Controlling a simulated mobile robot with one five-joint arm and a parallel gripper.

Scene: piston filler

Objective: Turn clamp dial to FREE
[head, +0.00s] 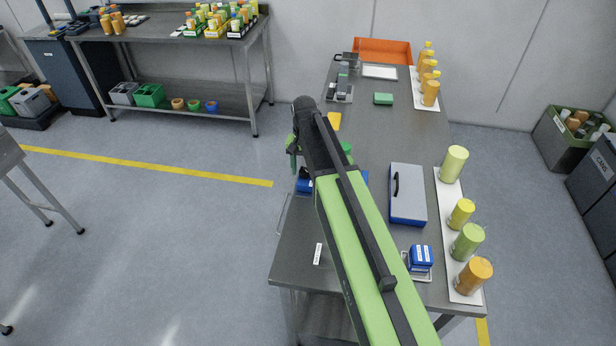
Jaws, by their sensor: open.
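My green and black arm reaches from the bottom right up over the steel bench (385,143). Its end, my gripper (292,158), hangs at the bench's left edge, small and partly hidden by the wrist. The jaws are open, with nothing seen between them. Below it, a blue part (304,186) of a machine shows at the left edge of the bench, mostly covered by my arm. A green round part (346,147) peeks out to the right of the arm. I cannot make out a clamp dial or its FREE mark; my arm may cover it.
A blue-grey case with a black handle (407,195) lies right of my arm. Bottles stand on white strips along the right edge (442,235). A blue block (421,257) sits on a small tray at the front. An orange bin (383,50) is at the back.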

